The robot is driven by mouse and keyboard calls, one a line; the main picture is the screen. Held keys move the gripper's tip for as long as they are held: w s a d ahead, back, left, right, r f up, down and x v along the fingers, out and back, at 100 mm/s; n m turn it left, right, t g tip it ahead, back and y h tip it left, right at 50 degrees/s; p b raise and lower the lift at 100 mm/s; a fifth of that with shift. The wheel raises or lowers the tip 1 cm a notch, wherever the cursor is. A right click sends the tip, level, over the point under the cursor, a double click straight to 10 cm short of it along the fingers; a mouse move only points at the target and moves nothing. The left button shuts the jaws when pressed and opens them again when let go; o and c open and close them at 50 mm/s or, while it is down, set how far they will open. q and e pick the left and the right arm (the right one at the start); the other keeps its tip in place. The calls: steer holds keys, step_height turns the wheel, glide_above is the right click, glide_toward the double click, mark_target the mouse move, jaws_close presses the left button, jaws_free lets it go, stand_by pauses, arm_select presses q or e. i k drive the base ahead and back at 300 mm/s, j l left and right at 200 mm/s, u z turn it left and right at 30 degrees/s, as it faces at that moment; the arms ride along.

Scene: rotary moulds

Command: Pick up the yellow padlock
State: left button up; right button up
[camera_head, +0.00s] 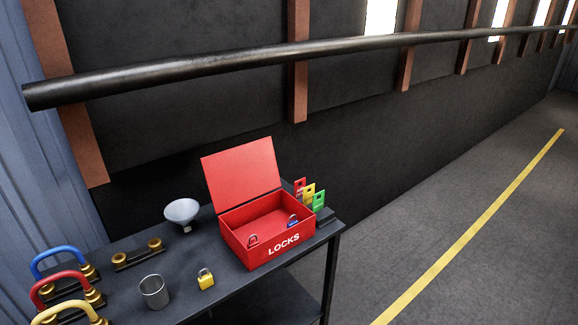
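The yellow padlock (206,281) stands upright on the dark table (222,294), near its front edge. Its grey shackle points up. It sits between a metal cup and the red lock box. Nothing touches it, and it is fully visible. Neither of my grippers is in the view.
The open red box marked LOCKS (283,252) holds a red padlock (253,240) and a blue padlock (293,220). Coloured tags (309,194) stand behind it. A metal cup (154,291), a funnel (182,212) and blue, red and yellow handles (58,251) are at left.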

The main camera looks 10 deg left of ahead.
mark_target(205, 281)
steer(key=i+l, duration=1)
steer(key=i, duration=0.25)
steer(key=u, duration=2.25)
